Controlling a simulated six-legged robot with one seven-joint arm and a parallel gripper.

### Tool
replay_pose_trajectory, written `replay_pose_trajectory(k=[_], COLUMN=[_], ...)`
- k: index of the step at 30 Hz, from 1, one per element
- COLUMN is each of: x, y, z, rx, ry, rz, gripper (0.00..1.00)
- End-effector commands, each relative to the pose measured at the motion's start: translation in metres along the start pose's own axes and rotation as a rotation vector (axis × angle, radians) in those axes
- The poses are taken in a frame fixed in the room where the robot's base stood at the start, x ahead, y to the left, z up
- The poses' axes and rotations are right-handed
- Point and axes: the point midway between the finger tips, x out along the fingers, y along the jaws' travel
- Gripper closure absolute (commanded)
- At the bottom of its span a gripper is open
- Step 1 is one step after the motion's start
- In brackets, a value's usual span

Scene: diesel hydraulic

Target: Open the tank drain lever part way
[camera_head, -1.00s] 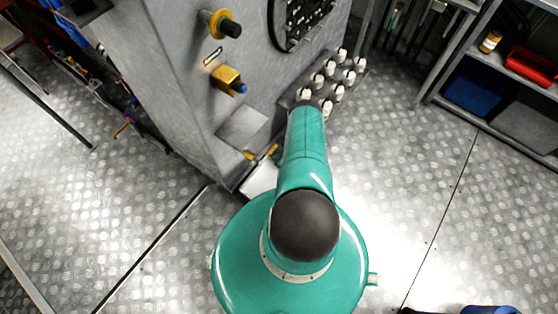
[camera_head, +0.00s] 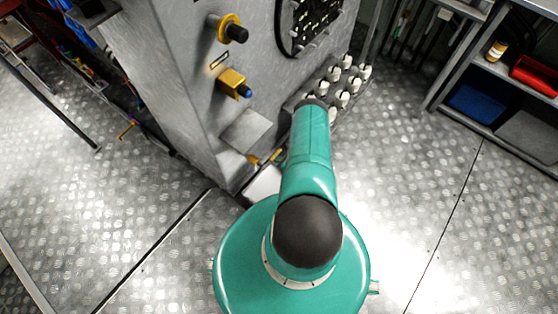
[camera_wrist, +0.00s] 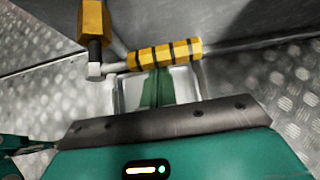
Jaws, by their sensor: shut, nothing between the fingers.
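The drain lever (camera_wrist: 165,54) shows in the wrist view as a yellow bar with black bands, lying nearly level across the picture. A grey metal pipe piece (camera_wrist: 105,68) joins its left end, below a yellow block-shaped handle (camera_wrist: 94,22). My gripper (camera_wrist: 159,76) is shut and empty, its green fingers pointing at the lever from just below its middle. The fingertips look very close to the bar; I cannot tell whether they touch. In the head view, small yellow parts (camera_head: 276,155) show low on the grey tank, left of my arm. My gripper is hidden there.
A pale tray (camera_head: 262,183) sits on the floor below the tank's lower edge. The grey tank (camera_head: 175,85) carries a yellow-and-black knob (camera_head: 233,30) and a yellow block with a blue tip (camera_head: 232,83). White-capped fittings (camera_head: 343,97) stand behind my arm.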

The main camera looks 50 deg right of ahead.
Motion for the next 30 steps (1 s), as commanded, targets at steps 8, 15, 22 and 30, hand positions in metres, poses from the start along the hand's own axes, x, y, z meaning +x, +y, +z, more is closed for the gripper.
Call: replay_pose_trajectory(k=[8, 15, 22, 30], x=[-0.002, -0.006, -0.014, -0.020], y=[0.000, -0.001, 0.001, 0.005], z=[0.003, 0.009, 0.018, 0.025], rx=[0.001, 0.001, 0.001, 0.001], ry=[-0.002, -0.004, -0.004, -0.005], rz=[0.000, -0.001, -0.001, 0.000], gripper=[1.00, 1.00, 1.00, 1.00])
